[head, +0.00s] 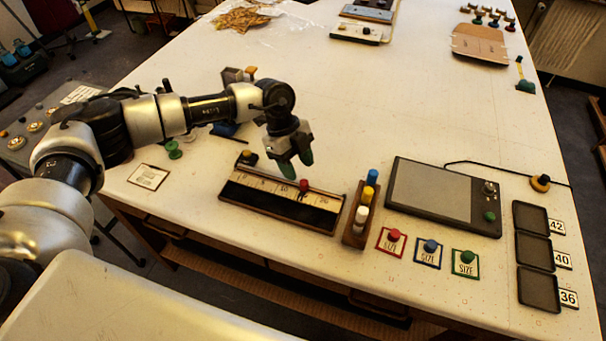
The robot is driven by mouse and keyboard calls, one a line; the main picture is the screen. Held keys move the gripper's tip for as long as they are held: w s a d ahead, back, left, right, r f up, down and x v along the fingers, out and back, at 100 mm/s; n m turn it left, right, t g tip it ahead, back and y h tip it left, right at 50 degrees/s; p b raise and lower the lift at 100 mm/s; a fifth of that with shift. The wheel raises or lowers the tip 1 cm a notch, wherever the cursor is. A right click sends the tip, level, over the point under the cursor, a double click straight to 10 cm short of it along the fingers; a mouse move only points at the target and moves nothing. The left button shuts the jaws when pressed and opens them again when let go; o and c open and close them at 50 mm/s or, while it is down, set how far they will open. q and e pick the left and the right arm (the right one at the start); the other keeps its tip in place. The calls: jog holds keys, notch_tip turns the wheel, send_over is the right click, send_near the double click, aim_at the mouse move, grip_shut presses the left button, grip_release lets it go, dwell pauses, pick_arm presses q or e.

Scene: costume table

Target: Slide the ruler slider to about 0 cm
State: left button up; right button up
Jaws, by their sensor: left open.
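The ruler (264,192) is a pale scale with dark marks, set in a dark tray near the table's front edge. Its slider has a red knob (304,185), which sits right of the middle of the scale. The numbers are too small to read surely. My left gripper (294,168) points down with green fingertips, open and empty, just behind and slightly left of the red knob in the picture. I cannot tell its exact height, but it looks apart from the knob. My right gripper is not in view.
A wooden rack (353,225) with yellow, blue and white pegs stands close right of the ruler. A tan knob (247,154) is at its back left corner. A grey tablet (432,194) and framed coloured buttons lie further right. A white card (148,177) lies left.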

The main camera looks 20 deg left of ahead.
aim_at(304, 182)
pick_arm(q)
jog(key=shift+p+x, duration=0.35)
jog(key=shift+x, duration=1.9)
jog(key=shift+c, duration=0.3)
jog(key=shift+r, duration=0.1)
grip_shut()
